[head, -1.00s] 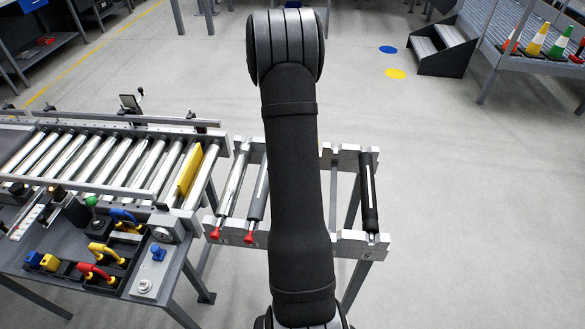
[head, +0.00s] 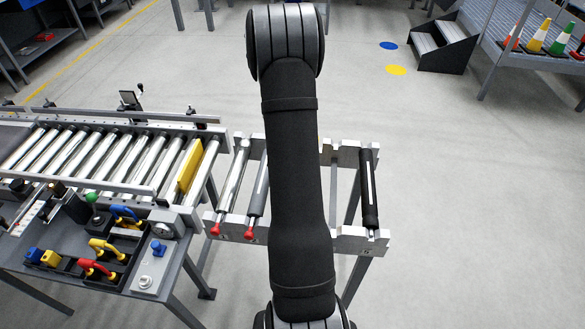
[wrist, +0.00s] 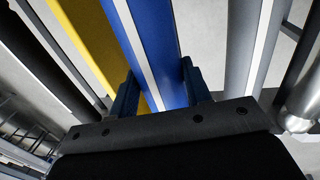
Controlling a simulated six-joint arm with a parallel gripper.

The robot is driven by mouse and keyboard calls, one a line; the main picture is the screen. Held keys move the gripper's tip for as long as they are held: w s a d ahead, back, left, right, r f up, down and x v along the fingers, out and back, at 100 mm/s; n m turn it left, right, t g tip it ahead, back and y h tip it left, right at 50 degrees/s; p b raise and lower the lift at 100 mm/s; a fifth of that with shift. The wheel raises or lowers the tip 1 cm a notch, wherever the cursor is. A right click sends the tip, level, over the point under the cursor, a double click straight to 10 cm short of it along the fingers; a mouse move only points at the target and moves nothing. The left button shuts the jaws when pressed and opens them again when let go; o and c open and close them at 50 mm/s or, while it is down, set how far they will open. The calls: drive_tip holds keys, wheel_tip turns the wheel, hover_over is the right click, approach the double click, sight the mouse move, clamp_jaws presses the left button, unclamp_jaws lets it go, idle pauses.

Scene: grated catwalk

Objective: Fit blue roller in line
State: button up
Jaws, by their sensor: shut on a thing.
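The blue roller (wrist: 155,45), with a white stripe along it, shows in the wrist view between the two fingers of my gripper (wrist: 160,92). The gripper is shut on it. In the head view my arm hides both the gripper and the blue roller. The roller line (head: 118,155), a conveyor of shiny metal rollers, stands at the left. A yellow bar (head: 190,168) stands across it near its right end. The roller rack (head: 349,240) stands right of the conveyor, its middle hidden by my arm.
The rack carries a chrome roller (head: 233,180), a grey roller (head: 258,195) and a black roller (head: 369,190). In the wrist view a yellow length (wrist: 90,40) lies left of the blue roller. A panel with coloured handles (head: 100,250) fronts the conveyor.

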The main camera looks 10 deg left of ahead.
drive_tip(key=shift+f, duration=0.15)
drive_tip(key=shift+f, duration=2.05)
drive_tip(key=o, duration=1.9)
drive_tip(key=shift+r, duration=4)
